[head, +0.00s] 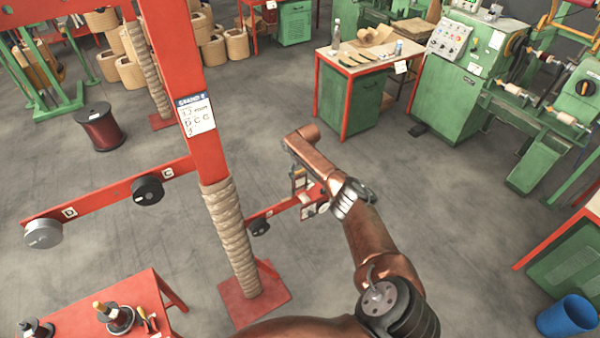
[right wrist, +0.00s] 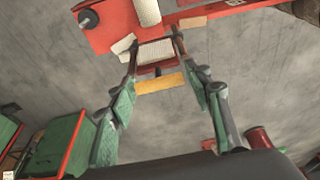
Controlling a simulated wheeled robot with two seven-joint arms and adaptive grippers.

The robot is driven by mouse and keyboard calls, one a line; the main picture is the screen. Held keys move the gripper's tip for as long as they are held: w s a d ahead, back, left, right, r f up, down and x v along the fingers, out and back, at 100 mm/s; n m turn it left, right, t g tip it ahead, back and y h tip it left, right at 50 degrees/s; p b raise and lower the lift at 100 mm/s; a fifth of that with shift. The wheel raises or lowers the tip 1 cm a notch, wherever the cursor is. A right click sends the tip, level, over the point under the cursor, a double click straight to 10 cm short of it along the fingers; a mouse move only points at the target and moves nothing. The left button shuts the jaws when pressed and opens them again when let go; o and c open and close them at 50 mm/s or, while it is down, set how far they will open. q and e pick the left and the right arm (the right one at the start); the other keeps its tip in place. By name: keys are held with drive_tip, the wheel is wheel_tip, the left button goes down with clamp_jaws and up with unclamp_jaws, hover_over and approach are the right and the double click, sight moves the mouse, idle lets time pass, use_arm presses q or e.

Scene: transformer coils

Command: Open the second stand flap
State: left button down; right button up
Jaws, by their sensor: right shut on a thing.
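The stand is a red post (head: 178,75) with rope (head: 231,235) wound round its lower part and a paper sign (head: 196,115) too small to read surely. A short red arm (head: 283,207) reaches right from it. My right gripper (head: 306,194) is at this arm's outer end, partly hidden by my copper arm. In the right wrist view its fingers (right wrist: 154,46) are shut on a small pale-and-red end piece (right wrist: 155,52), which looks like the flap. A yellow strip (right wrist: 160,84) shows between the fingers. The flap's exact position is hard to tell. My left gripper is out of view.
A longer red arm (head: 107,193) with a black knob (head: 147,190) and a grey one (head: 43,233) reaches left. A red table (head: 135,293) with spools stands at lower left. Green workbenches and machines (head: 455,95) are behind.

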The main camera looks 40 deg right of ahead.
drive_tip(key=o, duration=1.6)
drive_tip(key=shift+w, duration=0.15)
drive_tip(key=shift+o, duration=0.5)
drive_tip(key=v, duration=1.2)
